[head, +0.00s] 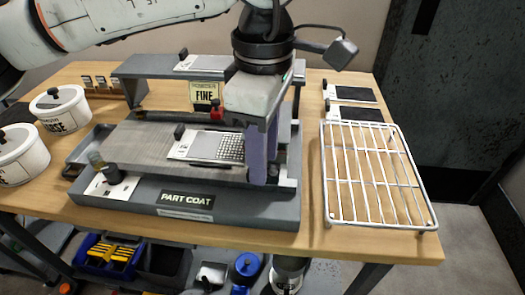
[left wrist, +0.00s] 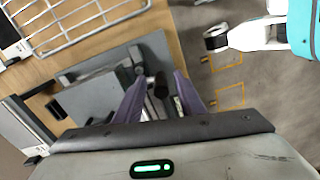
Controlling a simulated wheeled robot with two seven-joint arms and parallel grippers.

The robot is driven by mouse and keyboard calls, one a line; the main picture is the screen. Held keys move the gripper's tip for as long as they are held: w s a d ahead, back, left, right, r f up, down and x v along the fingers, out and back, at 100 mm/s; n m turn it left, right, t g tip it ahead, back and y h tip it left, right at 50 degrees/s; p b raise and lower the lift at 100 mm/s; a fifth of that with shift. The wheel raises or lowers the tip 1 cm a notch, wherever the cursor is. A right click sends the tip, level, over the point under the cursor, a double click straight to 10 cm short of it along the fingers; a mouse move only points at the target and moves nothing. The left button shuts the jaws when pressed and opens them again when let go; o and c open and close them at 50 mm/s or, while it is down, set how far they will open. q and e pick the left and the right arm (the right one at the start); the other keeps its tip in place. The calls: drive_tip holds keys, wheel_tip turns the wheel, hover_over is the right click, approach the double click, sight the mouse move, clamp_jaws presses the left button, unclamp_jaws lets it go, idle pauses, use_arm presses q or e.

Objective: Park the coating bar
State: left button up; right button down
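The grey coating machine (head: 120,193), labelled PART COAT, stands on the wooden table. A panel with a mesh patch (head: 215,147) lies on its bed. My left gripper (head: 264,180) points down over the machine's right end, with its purple fingers low beside the bed. In the left wrist view the left gripper (left wrist: 158,76) has its fingers apart. A dark knob (left wrist: 161,84) and some metal rods show between them, with gaps on both sides. I cannot tell whether these belong to the coating bar. I cannot clearly pick out the bar in the head view. My right gripper is not recognisable.
A white wire rack (head: 375,175) stands at the table's right, with dark plates (head: 355,112) behind it. Two white lidded pots (head: 60,110) stand at the left. A FINE sign (head: 204,94) and a grey raised shelf (head: 150,68) are behind the bed.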

use_arm(q)
wheel_tip(320, 180, up, 10)
drive_tip(key=shift+r+p, duration=0.15)
drive_tip(key=shift+p, duration=0.25)
idle(0.3)
